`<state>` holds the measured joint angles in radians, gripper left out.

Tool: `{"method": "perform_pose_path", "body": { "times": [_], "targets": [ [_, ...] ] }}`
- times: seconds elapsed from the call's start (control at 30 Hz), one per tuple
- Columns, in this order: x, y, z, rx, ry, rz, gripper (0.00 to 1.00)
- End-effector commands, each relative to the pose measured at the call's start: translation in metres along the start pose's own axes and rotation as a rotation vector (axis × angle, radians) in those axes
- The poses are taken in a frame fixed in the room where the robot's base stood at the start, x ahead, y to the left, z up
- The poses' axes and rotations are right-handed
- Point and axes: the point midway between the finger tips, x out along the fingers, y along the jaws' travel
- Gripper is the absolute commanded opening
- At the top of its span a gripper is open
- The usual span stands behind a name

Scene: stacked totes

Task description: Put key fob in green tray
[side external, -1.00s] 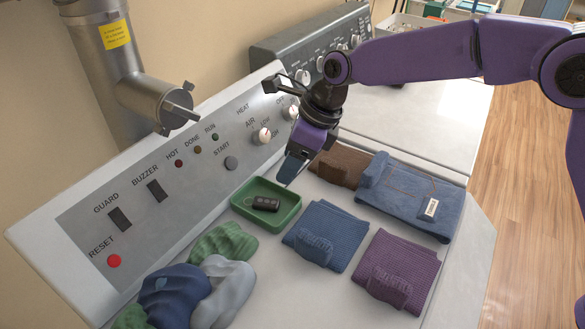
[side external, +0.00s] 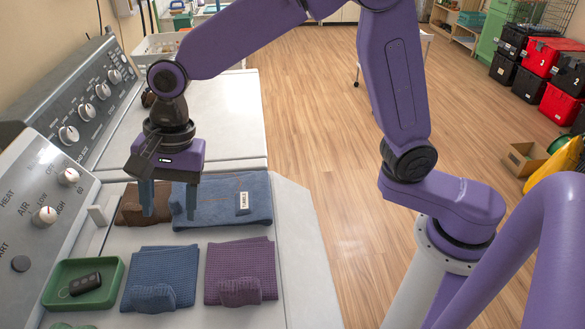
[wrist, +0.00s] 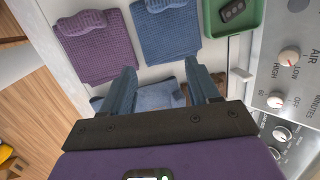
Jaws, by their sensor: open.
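The key fob (side external: 86,283), black with small buttons and a ring, lies in the green tray (side external: 113,289), near the tray's middle. The fob (wrist: 233,10) and the green tray (wrist: 215,34) also show at the top of the wrist view, the tray partly cut off. My gripper (side external: 169,213) is open with nothing between its fingers. It hangs above the brown and blue folded cloths, behind and to the right of the tray and apart from it. In the wrist view the two fingers (wrist: 160,68) are spread.
A brown cloth (side external: 128,208), a large blue cloth with a label (side external: 222,190), a smaller blue cloth (side external: 182,262) and a purple cloth (side external: 258,258) lie on the white top. The control panel with knobs (side external: 44,216) rises at the left.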

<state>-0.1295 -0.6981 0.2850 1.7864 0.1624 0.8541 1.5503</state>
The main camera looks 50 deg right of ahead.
Motion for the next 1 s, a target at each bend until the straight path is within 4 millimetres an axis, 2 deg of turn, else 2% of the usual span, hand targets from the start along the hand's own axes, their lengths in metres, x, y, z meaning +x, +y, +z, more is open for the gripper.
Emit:
{"method": "perform_pose_path", "body": {
  "times": [0.03, 0.3, 0.7, 0.8, 0.9, 1.0],
  "targets": [
    [-0.006, 0.018, -0.003, -0.099, 0.004, 0.011, 0.6],
    [-0.029, 0.113, -0.015, -0.655, 0.007, 0.08, 0.6],
    [-0.053, 0.267, -0.036, -1.475, -0.037, 0.188, 0.6],
    [-0.055, 0.3, -0.04, -1.649, -0.055, 0.212, 0.6],
    [-0.057, 0.325, -0.043, -1.781, -0.072, 0.229, 0.6],
    [-0.058, 0.339, -0.045, -1.865, -0.084, 0.241, 0.6]
  ]
}}
